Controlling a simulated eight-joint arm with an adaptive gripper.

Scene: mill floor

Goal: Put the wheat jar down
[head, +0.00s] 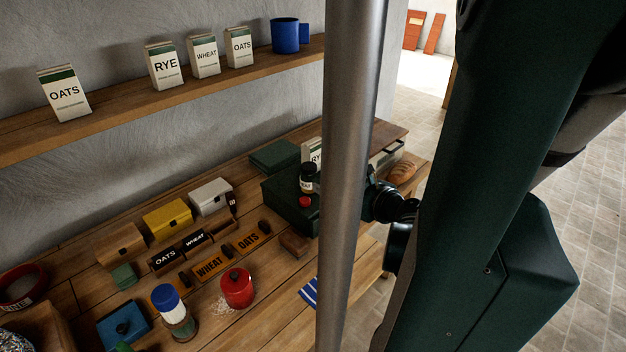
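A small jar (307,184) with a white label and dark contents is at the dark green box (287,212) on the bench. Its label is too small to read, so I cannot tell whether it is the wheat jar. My gripper (372,193) reaches in from the right at about the jar's height. My grey column crosses in front of it and hides its fingertips. I cannot tell whether the fingers are around the jar or beside it, or whether the jar is held or resting on the box.
A small red thing (305,202) lies beside the jar. A RYE carton (312,150) stands behind it. Wooden signs (210,267), a red pot (237,288) and a blue-lidded jar (174,312) stand to the left. Cartons and a blue mug (285,36) stand on the shelf (130,102).

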